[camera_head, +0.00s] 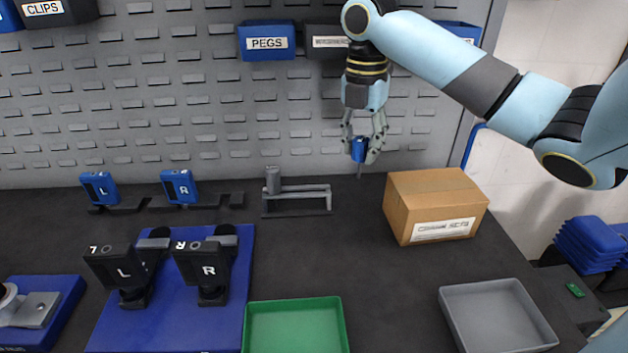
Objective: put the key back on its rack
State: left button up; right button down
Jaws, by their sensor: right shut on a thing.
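My right gripper (361,148) comes down from the upper right and is shut on a small blue key (358,150). The key hangs with its thin shank pointing down, above the bench and in front of the grey louvred panel. A low dark rack (140,206) lies at the back left of the bench. Two blue keys stand on it, one marked L (98,188) and one marked R (180,187). The rack's right end (237,199) shows no key. Any letter on the held key cannot be read. My left gripper is not in view.
A grey bracket-like fixture (300,190) stands between the rack and the cardboard box (400,225). Black blocks marked L (122,270) and R (207,268) stand on a blue board (160,330). Green (342,320) and grey (455,325) trays are at the front.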

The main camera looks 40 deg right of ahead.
jog(key=shift+w+a+f, duration=0.6)
jog(key=shift+w+f, duration=0.95)
jog(key=shift+f, duration=0.1)
jog(key=shift+w+a+f, duration=0.55)
jog(key=shift+w+f, duration=1.05)
jog(key=shift+f, duration=0.05)
jog(key=shift+w+a+f, duration=0.6)
jog(key=shift+w+f, duration=0.95)
jog(key=shift+f, duration=0.1)
jog(key=shift+f, duration=0.35)
jog(key=c, duration=1.4)
grip_release()
jog(key=shift+f, duration=0.1)
jog(key=o, duration=0.4)
jog(key=shift+o, duration=0.2)
